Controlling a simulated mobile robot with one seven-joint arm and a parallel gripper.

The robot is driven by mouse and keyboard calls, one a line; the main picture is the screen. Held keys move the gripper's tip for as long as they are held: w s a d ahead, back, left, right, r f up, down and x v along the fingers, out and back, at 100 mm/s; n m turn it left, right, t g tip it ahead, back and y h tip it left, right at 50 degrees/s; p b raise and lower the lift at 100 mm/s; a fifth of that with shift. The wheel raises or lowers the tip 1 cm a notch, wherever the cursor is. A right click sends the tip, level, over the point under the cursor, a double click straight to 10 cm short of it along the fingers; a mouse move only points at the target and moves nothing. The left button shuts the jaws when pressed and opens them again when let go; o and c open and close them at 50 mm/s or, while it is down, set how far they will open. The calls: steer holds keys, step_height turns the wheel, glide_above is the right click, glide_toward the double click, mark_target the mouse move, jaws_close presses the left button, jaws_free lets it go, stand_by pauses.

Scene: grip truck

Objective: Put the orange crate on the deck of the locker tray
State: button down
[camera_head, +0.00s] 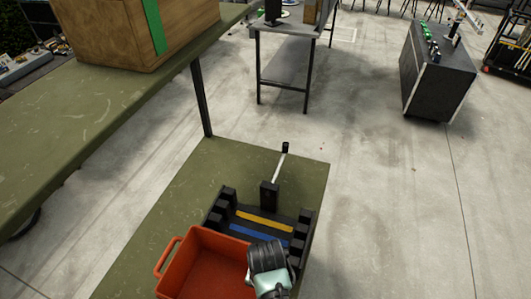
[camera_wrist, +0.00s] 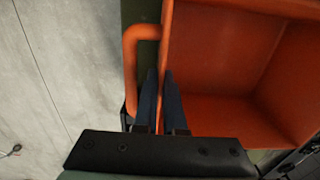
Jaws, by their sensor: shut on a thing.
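The orange crate (camera_head: 189,266) is an open, empty box with loop handles, at the bottom of the head view. It also fills the right of the wrist view (camera_wrist: 225,115). My gripper (camera_head: 268,262) is at the crate's right side. In the wrist view its two dark fingers (camera_wrist: 160,78) straddle the crate's wall beside a handle and are shut on it. The locker tray (camera_head: 262,229) is black, with a yellow and a blue strip and dark blocks along its sides. The crate hides its near left part. I cannot tell whether the crate touches the tray.
The tray lies on a green bench top (camera_head: 163,222). A small dark post with a lever (camera_head: 270,193) stands behind the tray. A higher green shelf (camera_head: 95,103) holds a wooden box (camera_head: 120,35) at left. A grey table (camera_head: 290,47) and dark cabinet (camera_head: 435,75) stand farther back.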

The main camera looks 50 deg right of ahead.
steer(key=shift+w, duration=0.1)
steer(key=c, duration=1.4)
jaws_free()
steer(key=shift+f, duration=0.15)
steer(key=o, duration=0.4)
step_height(320, 180, up, 12)
steer(key=shift+o, duration=0.4)
steer(key=shift+r, duration=0.2)
